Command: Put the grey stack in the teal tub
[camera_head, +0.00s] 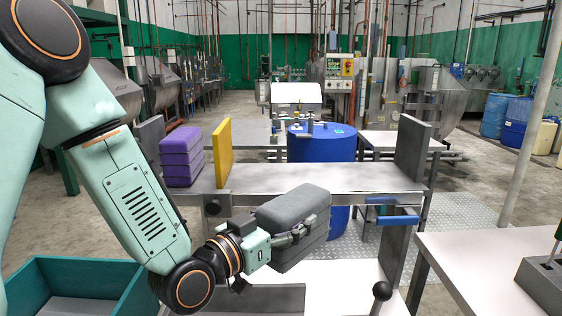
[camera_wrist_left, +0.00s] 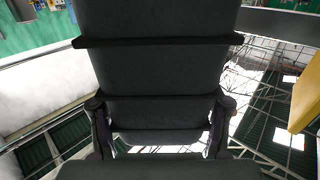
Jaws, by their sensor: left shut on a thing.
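The grey stack (camera_head: 296,222) is a block of several soft-looking grey layers, held tilted in front of the shelf. My left gripper (camera_head: 298,233) is shut on it from the left side. In the left wrist view the stack (camera_wrist_left: 160,75) fills the middle, with a finger on each side of it (camera_wrist_left: 160,110). The teal tub (camera_head: 92,268) stands at the lower left, left of the stack and of my left wrist. A grey surface shows inside it, and its near part is cut off by the frame. My right gripper is not in view.
A metal shelf (camera_head: 330,178) holds a purple stack (camera_head: 182,160), an upright yellow divider (camera_head: 223,153) and a grey end plate (camera_head: 412,148). A blue handle (camera_head: 392,220) and a black knob (camera_head: 381,290) stick out at its right. A white table (camera_head: 480,262) stands at right.

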